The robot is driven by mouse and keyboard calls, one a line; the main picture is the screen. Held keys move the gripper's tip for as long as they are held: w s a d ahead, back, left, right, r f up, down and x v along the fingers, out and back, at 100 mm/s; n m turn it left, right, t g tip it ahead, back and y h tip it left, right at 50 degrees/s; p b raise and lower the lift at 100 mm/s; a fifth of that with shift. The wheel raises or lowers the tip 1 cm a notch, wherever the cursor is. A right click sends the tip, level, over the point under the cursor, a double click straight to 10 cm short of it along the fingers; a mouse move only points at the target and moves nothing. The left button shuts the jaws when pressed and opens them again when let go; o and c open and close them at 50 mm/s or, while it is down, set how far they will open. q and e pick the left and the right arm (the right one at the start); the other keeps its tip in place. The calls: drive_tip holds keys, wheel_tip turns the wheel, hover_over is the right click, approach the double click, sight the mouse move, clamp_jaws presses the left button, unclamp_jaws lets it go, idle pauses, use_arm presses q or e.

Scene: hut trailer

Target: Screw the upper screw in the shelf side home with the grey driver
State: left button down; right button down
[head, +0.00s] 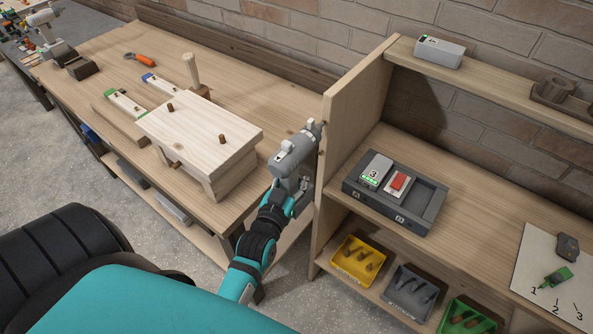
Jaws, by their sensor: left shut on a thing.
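The grey driver (294,152) is held against the left face of the upright shelf side (352,108), near its upper front part. Its nose points at the panel and seems to touch it or sit very close. The upper screw is not clearly visible there; the driver's nose hides that spot. My left gripper (286,190) is shut around the driver's handle, to the left of the shelf side. My right gripper is not in view.
A workbench (100,50) with a wooden box-like piece (200,125) stands to the left. The shelf holds a dark charger tray (428,205) with a battery marked 3 (376,170). Below are yellow (345,275), grey (395,290) and green (445,325) screw bins.

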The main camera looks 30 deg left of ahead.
use_arm(q)
drive_tip(key=shift+s+a+r+p, duration=0.1)
drive_tip(key=shift+s+r+p, duration=0.05)
drive_tip(key=shift+s, duration=0.35)
drive_tip(key=shift+s+a+r+p, duration=0.1)
drive_tip(key=shift+s+p, duration=0.05)
drive_tip(key=shift+s, duration=0.35)
drive_tip(key=s+a+p, duration=0.1)
drive_tip(key=s+a, duration=0.2)
drive_tip(key=a, duration=0.4)
drive_tip(key=shift+s, duration=0.15)
